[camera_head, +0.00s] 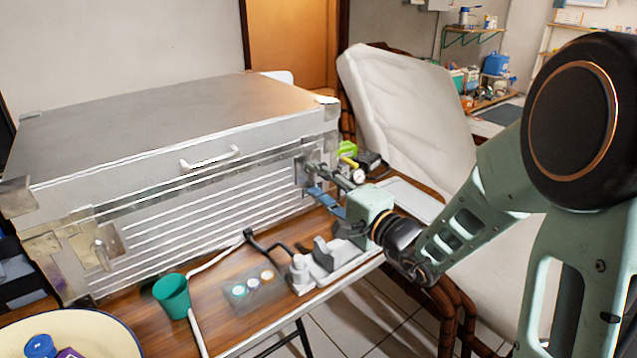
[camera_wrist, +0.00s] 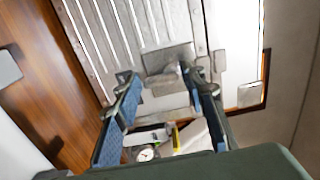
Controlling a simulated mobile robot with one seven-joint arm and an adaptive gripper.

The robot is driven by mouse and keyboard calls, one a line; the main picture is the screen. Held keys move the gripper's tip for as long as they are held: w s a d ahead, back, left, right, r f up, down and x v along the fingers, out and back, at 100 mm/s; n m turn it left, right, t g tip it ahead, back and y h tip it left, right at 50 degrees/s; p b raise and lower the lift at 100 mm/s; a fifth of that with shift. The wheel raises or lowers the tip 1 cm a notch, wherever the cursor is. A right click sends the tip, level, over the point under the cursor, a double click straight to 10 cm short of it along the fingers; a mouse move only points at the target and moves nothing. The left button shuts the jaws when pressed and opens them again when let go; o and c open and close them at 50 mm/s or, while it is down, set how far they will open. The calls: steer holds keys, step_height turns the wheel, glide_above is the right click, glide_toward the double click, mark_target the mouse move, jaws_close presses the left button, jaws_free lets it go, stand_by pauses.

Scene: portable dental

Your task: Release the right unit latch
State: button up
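A closed silver case (camera_head: 185,150) stands on the wooden table. Its right unit latch (camera_head: 300,170) is on the front face near the right end, partly hidden by my gripper. In the wrist view the latch (camera_wrist: 166,62) is a metal plate with a small lever. My gripper (camera_head: 314,178) is at the latch. In the wrist view my gripper (camera_wrist: 162,80) is open, its blue-padded fingers on either side of the lever. I cannot tell whether a finger touches it. The left latch (camera_head: 106,247) is on the front face near the left end.
A white instrument holder (camera_head: 330,262) stands on the table below my gripper. A green cup (camera_head: 173,296), a small tray (camera_head: 255,291) with several round pots and a cream basin (camera_head: 105,326) are in front. A pale reclined chair (camera_head: 410,110) stands behind right.

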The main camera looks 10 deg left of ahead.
steer(key=shift+o, duration=1.1)
steer(key=v, duration=0.7)
steer(key=shift+s+d, duration=0.15)
steer(key=shift+d, duration=0.05)
steer(key=shift+r, duration=0.1)
